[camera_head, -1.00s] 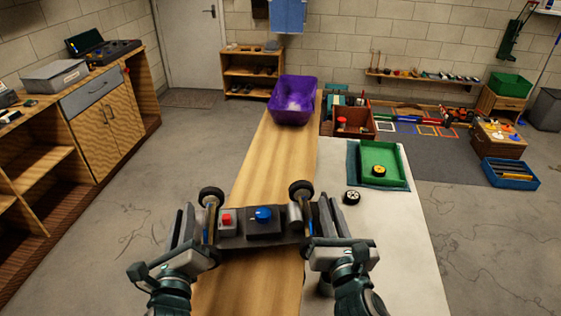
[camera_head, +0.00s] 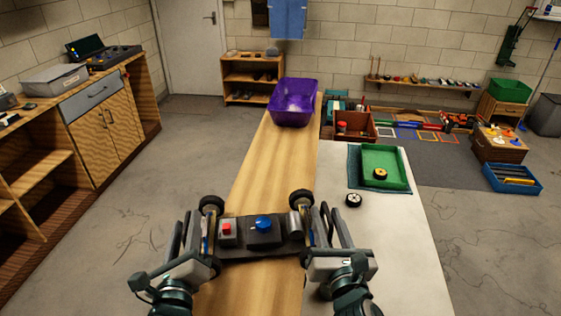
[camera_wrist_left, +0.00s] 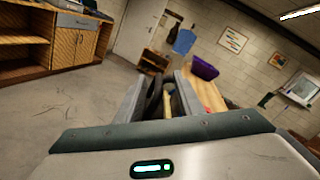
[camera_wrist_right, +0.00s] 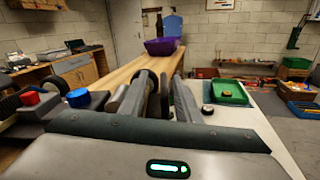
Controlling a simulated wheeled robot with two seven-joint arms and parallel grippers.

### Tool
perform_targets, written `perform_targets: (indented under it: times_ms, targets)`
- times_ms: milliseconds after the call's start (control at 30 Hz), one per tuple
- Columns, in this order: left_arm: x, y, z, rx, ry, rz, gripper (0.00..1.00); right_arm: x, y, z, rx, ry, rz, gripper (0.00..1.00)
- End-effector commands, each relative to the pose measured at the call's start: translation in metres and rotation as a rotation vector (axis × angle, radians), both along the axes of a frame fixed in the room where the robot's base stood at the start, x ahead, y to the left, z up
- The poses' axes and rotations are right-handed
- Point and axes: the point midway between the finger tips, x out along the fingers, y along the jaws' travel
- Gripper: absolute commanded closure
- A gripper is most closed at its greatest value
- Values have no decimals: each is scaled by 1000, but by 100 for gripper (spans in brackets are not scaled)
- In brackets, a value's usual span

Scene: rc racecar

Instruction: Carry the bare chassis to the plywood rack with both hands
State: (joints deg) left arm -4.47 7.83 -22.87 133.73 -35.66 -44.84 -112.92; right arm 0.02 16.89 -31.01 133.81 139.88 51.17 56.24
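The bare chassis (camera_head: 245,246) is a dark plate with a red button, a blue knob and axles. It lies crosswise between my grippers over the wooden strip in the head view. Its far wheels (camera_head: 212,203) stick up at both ends. My left gripper (camera_head: 182,235) is at its left end, and my right gripper (camera_head: 333,225) is at its right end. In the wrist views, both finger pairs stand apart, with wheel and axle parts showing between them. Contact with the fingers is hidden. A low wooden shelf (camera_head: 251,72) stands by the back wall; I cannot tell whether it is the plywood rack.
A purple bin (camera_head: 292,103) stands at the far end of the wooden strip (camera_head: 262,155). A loose wheel (camera_head: 353,200) and a green tray (camera_head: 403,160) are on the pale top at right. A cabinet (camera_head: 105,125) stands left, with open floor between.

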Motion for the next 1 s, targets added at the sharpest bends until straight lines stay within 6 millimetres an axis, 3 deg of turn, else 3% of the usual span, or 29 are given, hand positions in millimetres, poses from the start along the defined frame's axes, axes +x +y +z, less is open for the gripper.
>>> perform_targets:
  times_ms: [367, 800, 1000]
  targets:
    - [-7, 2, 0, 5, 1, 5, 66, 1, -3, 0, -5, 0, -7, 70]
    - [-61, 1, -1, 3, 1, 4, 66, 1, -4, 0, -7, 0, -8, 70]
    - [-74, 0, 0, 3, 0, 3, 66, 1, -4, 0, -7, 0, -8, 70]
